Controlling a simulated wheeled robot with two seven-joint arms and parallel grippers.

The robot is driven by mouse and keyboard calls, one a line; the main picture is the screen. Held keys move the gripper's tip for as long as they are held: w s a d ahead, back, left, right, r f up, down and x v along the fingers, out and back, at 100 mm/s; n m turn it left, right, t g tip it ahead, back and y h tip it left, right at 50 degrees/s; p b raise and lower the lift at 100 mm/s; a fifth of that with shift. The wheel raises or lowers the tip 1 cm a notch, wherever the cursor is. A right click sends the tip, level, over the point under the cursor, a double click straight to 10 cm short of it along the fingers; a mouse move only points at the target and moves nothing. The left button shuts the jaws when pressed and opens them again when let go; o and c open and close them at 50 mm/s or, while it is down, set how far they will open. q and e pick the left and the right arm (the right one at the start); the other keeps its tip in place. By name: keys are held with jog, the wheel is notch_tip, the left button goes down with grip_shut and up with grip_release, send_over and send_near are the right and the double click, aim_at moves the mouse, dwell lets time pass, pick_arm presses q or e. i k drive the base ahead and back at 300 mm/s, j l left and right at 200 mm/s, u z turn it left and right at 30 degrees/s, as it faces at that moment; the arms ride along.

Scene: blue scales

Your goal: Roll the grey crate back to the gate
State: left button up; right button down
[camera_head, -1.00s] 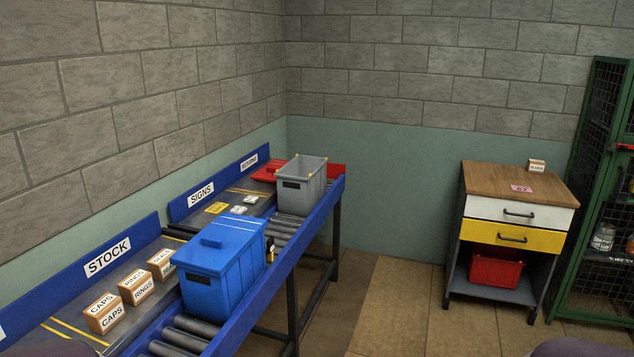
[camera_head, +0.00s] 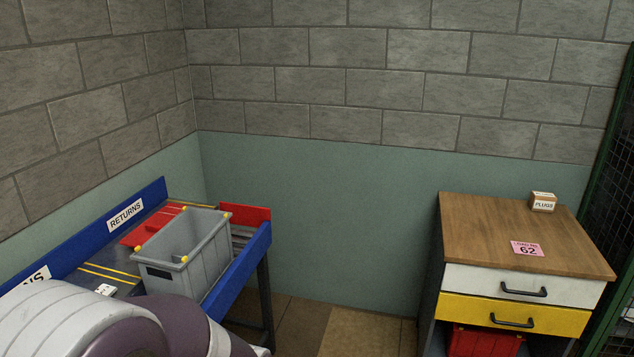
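The grey crate (camera_head: 212,266) stands upright and open-topped near the far end of the blue-railed roller conveyor (camera_head: 246,268). It has small yellow corner pieces and a dark panel on its near face, and it looks empty as far as I can see inside. A pale, purple-banded link of my arm fills the lower left and hides the near part of the conveyor. Neither of my grippers shows.
A red panel (camera_head: 246,214) stands at the conveyor's far end behind the crate. A blue board with a RETURNS sign (camera_head: 126,215) runs along the left. A wooden-topped cabinet (camera_head: 480,232) stands at right, with open floor (camera_head: 355,330) between it and the conveyor.

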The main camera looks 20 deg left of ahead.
aim_at(190, 254)
jog(key=i+u, duration=0.2)
jog(key=i, duration=0.3)
jog(key=i+l+u, duration=0.15)
jog(key=i, duration=0.35)
jog(key=i+l+u, duration=0.2)
jog(key=i, duration=0.3)
jog(key=i+u, duration=0.25)
jog(key=u, duration=0.15)
jog(key=i+l+u, duration=0.15)
jog(key=u, duration=0.3)
jog(key=i+l+u, duration=0.2)
jog(key=u, duration=0.2)
jog(key=i+l+u, duration=0.25)
jog(key=u, duration=0.15)
jog(key=i+l+u, duration=0.15)
jog(key=l+u, duration=0.3)
jog(key=i+l+u, duration=0.1)
jog(key=u, duration=0.3)
jog(key=i+l+u, duration=0.1)
jog(key=l+u, duration=0.3)
jog(key=l, duration=0.25)
jog(key=l+u, duration=0.35)
jog(key=l, duration=0.25)
jog(key=k+l+u, duration=0.1)
jog(key=l+u, duration=0.3)
jog(key=l, duration=0.25)
